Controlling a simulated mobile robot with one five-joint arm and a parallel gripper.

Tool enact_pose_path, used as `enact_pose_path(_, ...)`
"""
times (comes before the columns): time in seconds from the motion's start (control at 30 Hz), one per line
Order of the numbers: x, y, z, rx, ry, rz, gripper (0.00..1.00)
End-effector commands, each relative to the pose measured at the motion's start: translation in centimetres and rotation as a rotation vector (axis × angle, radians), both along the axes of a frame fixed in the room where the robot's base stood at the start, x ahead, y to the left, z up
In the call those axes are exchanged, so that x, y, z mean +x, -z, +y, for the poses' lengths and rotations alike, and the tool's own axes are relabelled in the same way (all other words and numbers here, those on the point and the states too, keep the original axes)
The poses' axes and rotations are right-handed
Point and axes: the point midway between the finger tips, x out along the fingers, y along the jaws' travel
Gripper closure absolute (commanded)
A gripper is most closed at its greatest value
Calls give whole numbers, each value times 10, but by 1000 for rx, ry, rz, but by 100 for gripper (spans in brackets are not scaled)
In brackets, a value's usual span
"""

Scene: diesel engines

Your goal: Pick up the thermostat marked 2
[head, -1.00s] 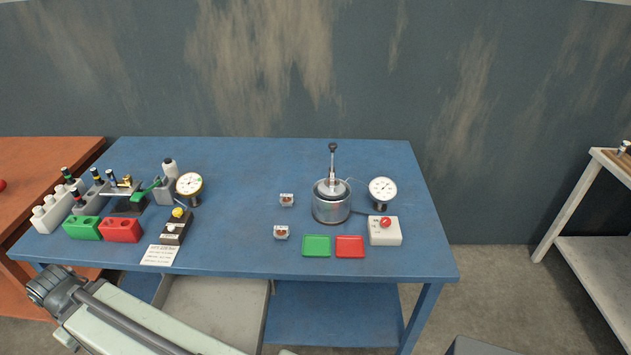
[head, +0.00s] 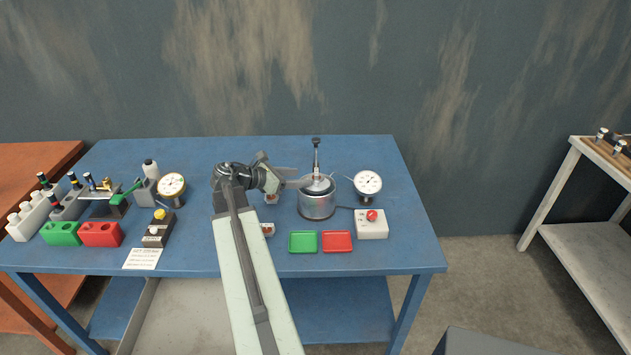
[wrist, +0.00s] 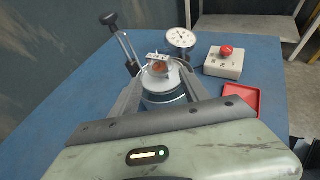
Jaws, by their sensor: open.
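A metal pot (head: 317,205) with an upright black-knobbed lever (head: 316,150) stands right of the table's middle. A small part with a copper-coloured centre and a pale marked tag, which looks like a thermostat (wrist: 159,65), shows at the pot's top in the wrist view. I cannot read its mark. My gripper (head: 296,177) is open, pointing right toward the pot top; in the wrist view its fingers lie either side of the part. Two similar parts are on the table: one (head: 271,198) partly hidden below my gripper, one (head: 268,229) partly behind my arm. Their marks are unreadable.
A dial gauge (head: 368,183) and a white box with a red button (head: 371,224) stand right of the pot. A green tray (head: 303,242) and a red tray (head: 337,241) lie in front. Another test rig (head: 115,200) fills the table's left.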

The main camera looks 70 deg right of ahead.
Motion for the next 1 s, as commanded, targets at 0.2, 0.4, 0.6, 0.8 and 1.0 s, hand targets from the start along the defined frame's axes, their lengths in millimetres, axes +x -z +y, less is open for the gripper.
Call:
enact_pose_path(0.2, -8, 2, -9, 1, -2, 22, 46)
enact_pose_path(0.4, -18, 9, -23, 1, -3, 20, 46)
enact_pose_path(0.6, -25, 20, -34, 1, -1, 19, 46)
enact_pose_path(0.8, -42, 33, -58, 2, -2, 19, 46)
enact_pose_path(1.0, -43, 31, -60, 1, -4, 18, 46)
